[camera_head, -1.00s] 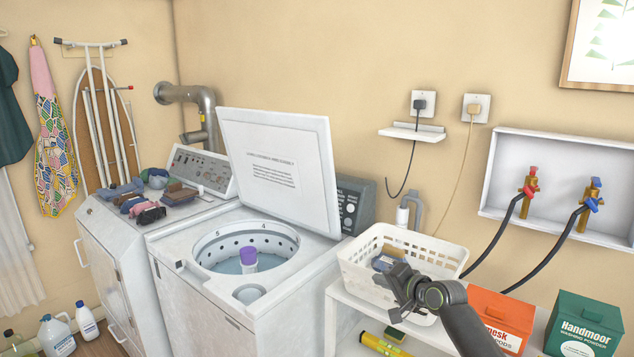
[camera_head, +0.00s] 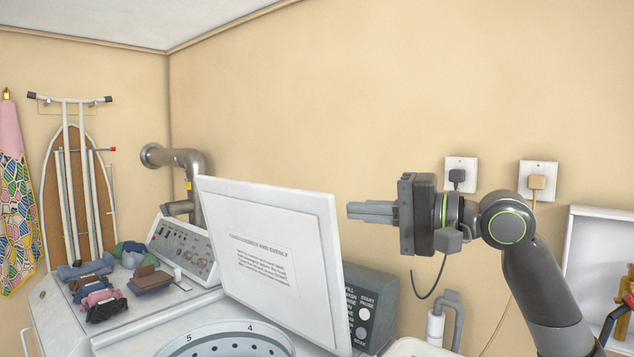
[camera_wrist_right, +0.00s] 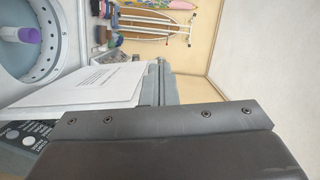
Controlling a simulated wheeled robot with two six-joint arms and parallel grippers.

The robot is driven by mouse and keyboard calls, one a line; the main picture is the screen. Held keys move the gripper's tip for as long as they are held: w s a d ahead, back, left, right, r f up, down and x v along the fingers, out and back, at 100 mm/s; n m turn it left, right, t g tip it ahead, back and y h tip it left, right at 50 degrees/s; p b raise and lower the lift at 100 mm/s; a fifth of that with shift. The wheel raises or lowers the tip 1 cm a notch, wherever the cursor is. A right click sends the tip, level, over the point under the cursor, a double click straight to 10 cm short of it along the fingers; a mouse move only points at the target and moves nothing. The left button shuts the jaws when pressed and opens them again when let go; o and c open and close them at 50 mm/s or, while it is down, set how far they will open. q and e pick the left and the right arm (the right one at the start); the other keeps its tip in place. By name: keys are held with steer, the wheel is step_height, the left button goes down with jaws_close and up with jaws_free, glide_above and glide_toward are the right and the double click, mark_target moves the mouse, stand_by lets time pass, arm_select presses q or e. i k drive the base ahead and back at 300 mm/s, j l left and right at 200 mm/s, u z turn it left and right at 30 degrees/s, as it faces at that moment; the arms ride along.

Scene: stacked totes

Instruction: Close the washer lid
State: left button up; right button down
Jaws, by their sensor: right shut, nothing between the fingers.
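The washer lid (camera_head: 270,262) is a white panel with a printed label. It stands open, tilted back above the round tub opening (camera_head: 225,342) at the lower middle of the head view. In the right wrist view the lid (camera_wrist_right: 85,88) shows nearly edge-on, with the tub (camera_wrist_right: 55,62) and a purple-capped item (camera_wrist_right: 28,36) at upper left. My right gripper (camera_head: 350,211) is shut and empty, pointing left. In the head view it appears just right of the lid's upper right edge; I cannot tell their exact gap. My left gripper is not in view.
The control panel (camera_head: 362,310) stands behind the lid on the right. A dryer (camera_head: 60,318) with folded clothes on top is at left, beside a metal duct (camera_head: 186,160). Two wall plugs (camera_head: 457,178) with cords are behind my right arm. The wall area above is clear.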

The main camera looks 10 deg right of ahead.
mark_target(276, 248)
steer(key=i+l, duration=0.25)
steer(key=i, duration=0.2)
steer(key=i+l, duration=0.25)
steer(key=i, duration=0.2)
